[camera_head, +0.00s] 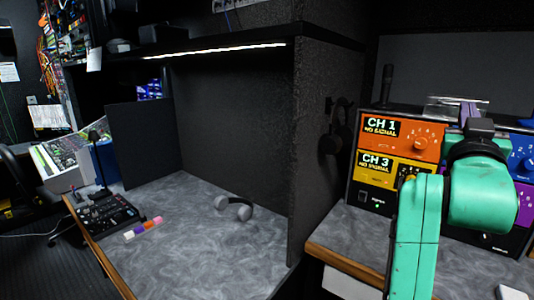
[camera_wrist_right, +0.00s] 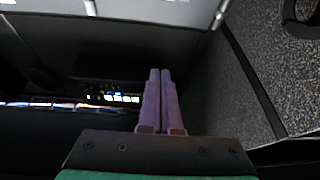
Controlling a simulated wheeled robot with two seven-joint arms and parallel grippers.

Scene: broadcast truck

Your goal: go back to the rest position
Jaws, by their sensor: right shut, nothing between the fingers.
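My right arm rises in front of the device with coloured panels at the right of the head view. My right gripper (camera_head: 468,112) shows at the top of the arm, its purple fingers pointing up and away near the device's top. In the right wrist view the gripper (camera_wrist_right: 160,75) has its two fingers together, with nothing between them. My left gripper is in neither view.
The device has an orange CH 1 panel (camera_head: 402,134) and a yellow CH 3 panel (camera_head: 380,170); my arm hides part of it. A dark partition (camera_head: 325,130) stands left of it.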

